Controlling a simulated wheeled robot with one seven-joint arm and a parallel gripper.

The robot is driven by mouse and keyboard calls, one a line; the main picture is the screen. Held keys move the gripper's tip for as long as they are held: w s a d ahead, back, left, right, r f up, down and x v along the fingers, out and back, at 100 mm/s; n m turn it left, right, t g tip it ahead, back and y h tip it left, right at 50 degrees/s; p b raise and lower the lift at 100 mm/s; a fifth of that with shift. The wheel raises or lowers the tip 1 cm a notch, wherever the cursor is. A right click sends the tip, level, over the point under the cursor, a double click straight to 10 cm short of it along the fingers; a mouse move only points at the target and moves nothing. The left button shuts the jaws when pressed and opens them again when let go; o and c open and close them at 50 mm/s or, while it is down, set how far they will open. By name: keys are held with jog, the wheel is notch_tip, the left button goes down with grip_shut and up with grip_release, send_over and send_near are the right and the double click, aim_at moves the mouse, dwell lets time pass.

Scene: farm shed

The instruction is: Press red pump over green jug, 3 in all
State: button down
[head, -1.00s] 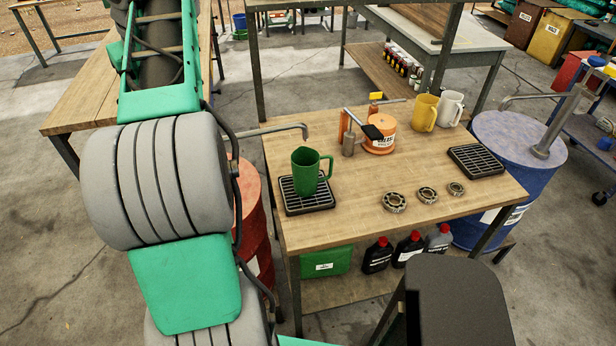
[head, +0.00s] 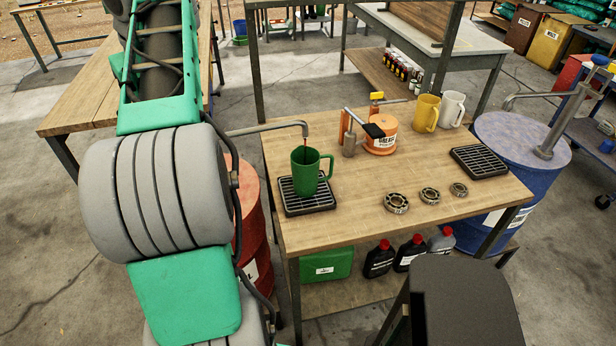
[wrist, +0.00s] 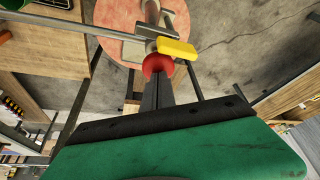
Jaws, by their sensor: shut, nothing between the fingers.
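The green jug (head: 305,172) stands upright on a black drip grate (head: 290,205) at the bench's left side. The pump's grey spout (head: 270,128) ends above it, and a thin reddish stream shows between spout tip and jug. The red drum (head: 250,225) is partly hidden behind my arm. In the wrist view, my gripper (wrist: 156,88) is shut and empty, its tips at a red ball knob (wrist: 157,65) on the pump and apparently touching it. A yellow piece (wrist: 178,48) sits beside the knob. The head view hides my gripper and the pump's top.
On the bench (head: 345,225) are an orange container (head: 382,138), yellow jug (head: 425,112), white jug (head: 452,108), several bearings and a second grate (head: 478,162). A blue drum (head: 530,170) with its own pump stands right. Bottles sit on the lower shelf.

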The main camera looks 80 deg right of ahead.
jog(key=shift+f+b, duration=0.3)
jog(key=shift+f, duration=0.35)
jog(key=shift+f+b, duration=0.35)
jog(key=shift+f, duration=0.05)
jog(key=shift+r, duration=0.1)
notch_tip(320, 180, up, 8)
jog(key=p, duration=0.8)
jog(key=shift+f, duration=0.25)
jog(key=shift+f, duration=0.15)
dwell(0.4)
